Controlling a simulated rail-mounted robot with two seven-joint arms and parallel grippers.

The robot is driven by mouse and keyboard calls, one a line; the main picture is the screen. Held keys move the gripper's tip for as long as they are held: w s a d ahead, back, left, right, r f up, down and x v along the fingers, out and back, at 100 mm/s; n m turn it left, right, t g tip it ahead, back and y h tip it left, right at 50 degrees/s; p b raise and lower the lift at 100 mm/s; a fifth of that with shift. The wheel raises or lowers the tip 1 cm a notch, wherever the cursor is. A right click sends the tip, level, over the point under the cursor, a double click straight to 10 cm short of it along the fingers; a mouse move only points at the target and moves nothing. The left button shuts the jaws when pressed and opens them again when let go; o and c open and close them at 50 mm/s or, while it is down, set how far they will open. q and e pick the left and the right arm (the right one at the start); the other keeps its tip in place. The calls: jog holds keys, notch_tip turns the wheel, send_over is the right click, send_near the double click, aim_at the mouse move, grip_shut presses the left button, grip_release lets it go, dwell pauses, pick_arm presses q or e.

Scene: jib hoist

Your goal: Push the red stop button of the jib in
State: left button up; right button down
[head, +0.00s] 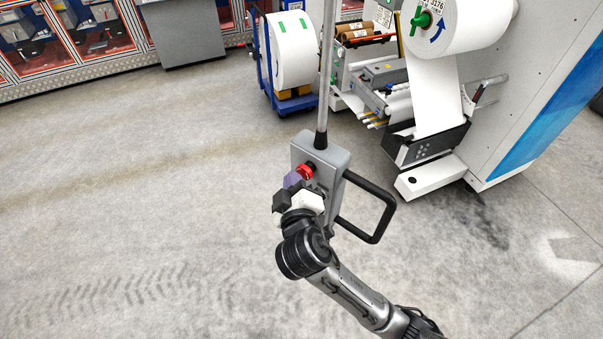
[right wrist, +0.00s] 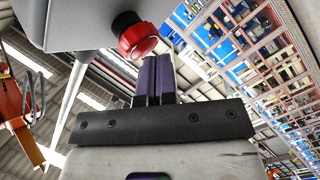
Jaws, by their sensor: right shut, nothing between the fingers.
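The red stop button (head: 305,170) sits on the upper front face of the grey control box (head: 328,158), which hangs from a pole. In the right wrist view the red button (right wrist: 138,40) stands out from the box (right wrist: 85,22) on a black collar. My right gripper (head: 292,181) is shut and empty, its purple fingertips close to the button. In the right wrist view the fingertips (right wrist: 157,60) are just beside the button's head; whether they touch it I cannot tell. My left gripper is not in view.
A black handle loop (head: 383,222) sticks out on the right of the box. A label machine with a white paper roll (head: 462,22) stands at the back right. A blue cart (head: 290,100) with a large white roll stands behind. The floor at left is clear.

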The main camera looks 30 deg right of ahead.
jog(key=shift+w+d, duration=0.1)
jog(key=shift+d, duration=0.15)
jog(key=shift+a, duration=0.15)
jog(key=shift+s+a, duration=0.35)
jog(key=shift+a, duration=0.4)
jog(key=a, duration=0.1)
jog(key=s+a, duration=0.1)
jog(key=a, duration=0.1)
jog(key=s+a, duration=0.1)
jog(key=shift+a+p, duration=0.3)
dwell(0.4)
